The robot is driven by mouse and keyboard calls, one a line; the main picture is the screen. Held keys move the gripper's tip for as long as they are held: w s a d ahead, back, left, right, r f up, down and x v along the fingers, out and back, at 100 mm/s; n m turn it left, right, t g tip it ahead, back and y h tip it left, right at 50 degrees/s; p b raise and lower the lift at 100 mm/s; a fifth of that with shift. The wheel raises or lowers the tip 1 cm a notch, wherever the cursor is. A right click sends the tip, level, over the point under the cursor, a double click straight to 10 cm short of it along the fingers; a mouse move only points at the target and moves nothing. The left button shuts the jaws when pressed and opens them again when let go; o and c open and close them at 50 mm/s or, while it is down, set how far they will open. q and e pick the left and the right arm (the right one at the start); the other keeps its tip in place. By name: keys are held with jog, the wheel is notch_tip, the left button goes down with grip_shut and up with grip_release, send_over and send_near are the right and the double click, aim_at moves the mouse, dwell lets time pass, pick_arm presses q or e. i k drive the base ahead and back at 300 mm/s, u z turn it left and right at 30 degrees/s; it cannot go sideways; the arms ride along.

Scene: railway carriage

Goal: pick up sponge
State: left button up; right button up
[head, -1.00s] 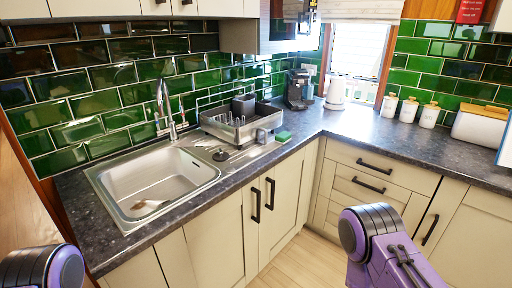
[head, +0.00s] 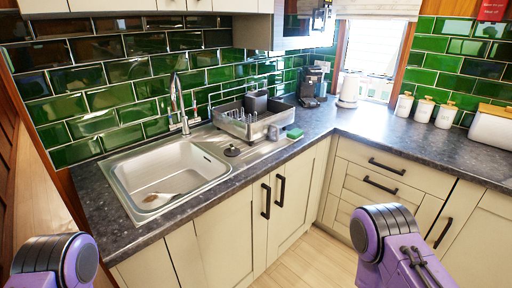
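A green sponge (head: 295,133) lies at the right end of the steel drainer, next to the dish rack, close to the front edge of the counter. Neither gripper shows in the head view. Only purple and black links of my two arms show at the bottom left and bottom right, well below and in front of the sponge.
The steel sink (head: 165,180) has a tap (head: 180,105) behind it and a brownish item in its basin. A dish rack (head: 250,122) stands left of the sponge. A coffee machine (head: 311,86) and a white kettle (head: 349,89) stand in the corner. The dark counter (head: 335,120) is clear right of the sponge.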

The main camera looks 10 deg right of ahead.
aim_at(295, 134)
jog(key=z, duration=1.35)
jog(key=i, duration=2.05)
jog(key=u, duration=0.6)
